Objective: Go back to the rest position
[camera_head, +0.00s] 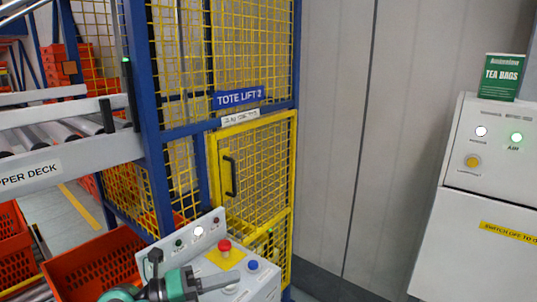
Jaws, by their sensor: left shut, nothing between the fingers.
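My left gripper (220,281) is at the bottom of the head view, teal and dark grey, pointing right. Its fingers are shut and empty. They are in front of a sloping white control box (262,287), which has a red knob on a yellow plate (225,252), a blue button (252,265) and a row of small lights. I cannot tell whether the fingers touch the box. My right gripper is not in view.
A yellow mesh gate (258,170) in a blue frame, signed TOTE LIFT 2, stands behind the box. A roller deck (70,170) is at left, with orange totes (95,262) below. A white cabinet (480,225) at right carries a green tea box (501,77).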

